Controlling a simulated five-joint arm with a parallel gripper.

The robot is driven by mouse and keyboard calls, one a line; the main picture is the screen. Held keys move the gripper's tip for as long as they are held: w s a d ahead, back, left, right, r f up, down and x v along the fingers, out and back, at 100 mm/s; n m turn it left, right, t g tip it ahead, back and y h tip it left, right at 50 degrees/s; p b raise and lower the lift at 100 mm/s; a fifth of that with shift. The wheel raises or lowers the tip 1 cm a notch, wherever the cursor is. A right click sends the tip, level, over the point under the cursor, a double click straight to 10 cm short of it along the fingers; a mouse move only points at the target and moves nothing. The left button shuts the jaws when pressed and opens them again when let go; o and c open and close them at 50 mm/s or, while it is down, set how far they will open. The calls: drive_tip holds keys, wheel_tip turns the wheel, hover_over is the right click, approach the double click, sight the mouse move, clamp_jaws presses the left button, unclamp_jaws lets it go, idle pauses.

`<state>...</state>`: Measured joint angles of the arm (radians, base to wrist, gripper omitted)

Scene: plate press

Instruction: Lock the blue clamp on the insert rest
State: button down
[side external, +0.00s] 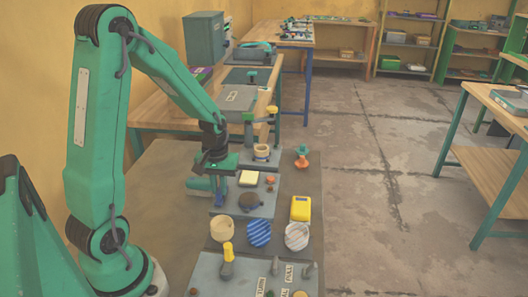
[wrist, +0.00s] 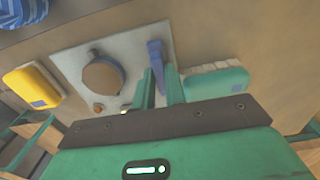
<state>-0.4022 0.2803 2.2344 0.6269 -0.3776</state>
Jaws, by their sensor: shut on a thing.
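The blue clamp (wrist: 156,57) shows in the wrist view as an upright blue lever at the right edge of a pale grey plate, the insert rest (wrist: 68,60). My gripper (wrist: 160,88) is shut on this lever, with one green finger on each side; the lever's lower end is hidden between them. A dark-rimmed round piece (wrist: 103,75) sits on the plate to the left.
A green brush-like block (wrist: 216,84) lies close right of my fingers. A yellow box (wrist: 33,88) lies left of the plate; it also shows in the side view (side external: 300,208). A small orange knob (wrist: 98,107) is near the plate's front.

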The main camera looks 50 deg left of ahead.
drive_tip(key=shift+m, duration=0.4)
drive_tip(key=m, duration=0.8)
drive_tip(key=shift+m, duration=0.4)
drive_tip(key=m, duration=0.4)
drive_tip(key=shift+r+m, duration=0.1)
drive_tip(key=shift+m, duration=2.1)
drive_tip(key=c, duration=1.4)
unclamp_jaws()
drive_tip(key=shift+c, duration=0.2)
